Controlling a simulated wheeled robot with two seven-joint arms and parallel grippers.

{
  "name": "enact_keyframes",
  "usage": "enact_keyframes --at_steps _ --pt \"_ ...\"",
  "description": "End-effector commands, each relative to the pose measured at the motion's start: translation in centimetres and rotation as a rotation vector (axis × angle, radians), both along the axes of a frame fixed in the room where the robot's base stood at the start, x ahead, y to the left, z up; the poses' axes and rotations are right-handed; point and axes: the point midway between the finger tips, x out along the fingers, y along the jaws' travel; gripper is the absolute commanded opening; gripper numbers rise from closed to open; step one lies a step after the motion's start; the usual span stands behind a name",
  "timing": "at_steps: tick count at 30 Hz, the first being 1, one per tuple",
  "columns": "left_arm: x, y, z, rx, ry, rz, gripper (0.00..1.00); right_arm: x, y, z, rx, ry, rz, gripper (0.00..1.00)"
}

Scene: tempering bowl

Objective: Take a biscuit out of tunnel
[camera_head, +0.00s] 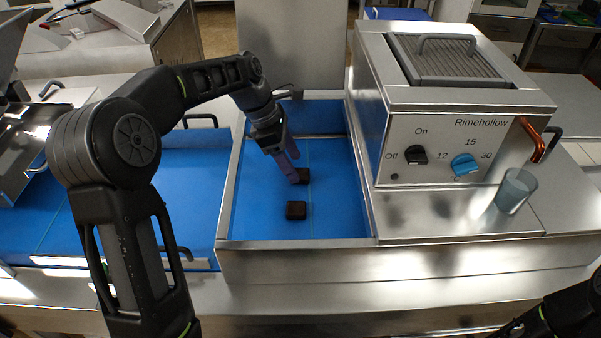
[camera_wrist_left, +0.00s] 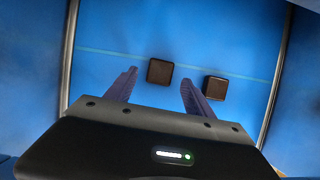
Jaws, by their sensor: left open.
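Two dark brown square biscuits lie on the blue belt. The farther biscuit (camera_head: 303,175) is partly hidden by my left gripper (camera_head: 293,169); the nearer biscuit (camera_head: 296,210) lies clear of it. In the left wrist view, one biscuit (camera_wrist_left: 159,71) appears between the tips of my open, empty left gripper (camera_wrist_left: 158,77), slightly ahead of them. The other biscuit (camera_wrist_left: 215,88) is just outside the right finger. Whether the fingers touch either biscuit cannot be told. My right gripper is out of view; only part of that arm shows at the lower right.
Metal side walls and a front rim (camera_head: 290,243) border the belt (camera_head: 258,190). The Rimehollow machine (camera_head: 440,130) stands to the right, with knobs and a copper handle. A translucent cup (camera_head: 515,190) stands on its ledge. Another blue belt section (camera_head: 195,195) lies to the left.

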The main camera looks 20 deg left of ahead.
Motion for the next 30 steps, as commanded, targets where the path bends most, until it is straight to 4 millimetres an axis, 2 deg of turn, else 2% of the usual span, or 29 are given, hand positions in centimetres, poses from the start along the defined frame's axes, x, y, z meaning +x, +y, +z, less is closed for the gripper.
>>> enact_keyframes --at_steps 1,7,24,30 --pt "0.0 -0.3 -0.5 -0.001 0.005 0.0 0.62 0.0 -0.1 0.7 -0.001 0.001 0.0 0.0" --pt "0.4 -0.9 -2.3 0.0 0.001 0.0 0.62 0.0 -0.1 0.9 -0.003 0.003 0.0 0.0" --pt "0.4 -0.9 -2.4 0.0 0.0 0.001 0.62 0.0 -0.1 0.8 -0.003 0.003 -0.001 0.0" --pt "0.4 -0.9 -2.4 0.0 0.0 0.001 0.46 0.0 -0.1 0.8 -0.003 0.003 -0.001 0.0"
